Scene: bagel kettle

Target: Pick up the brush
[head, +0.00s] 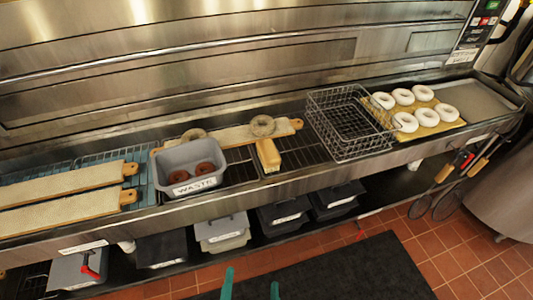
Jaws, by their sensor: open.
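A small tan-yellow block that looks like the brush (268,155) sits on the wire rack of the counter, just right of the grey waste bin and in front of a long board. Its bristles are too small to make out. My gripper (251,284) shows only as two teal fingertips at the bottom edge, apart and with nothing between them. It is well in front of the counter, over the dark floor mat, and does not touch the brush.
The grey waste bin (188,169) holds brown rings. A wire basket (348,122) stands to the right, beside white bagels (404,122) on a tan board. Long boards (60,187) lie at left. Wood-handled skimmers (445,172) hang at right. Lidded bins (222,231) fill the lower shelf.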

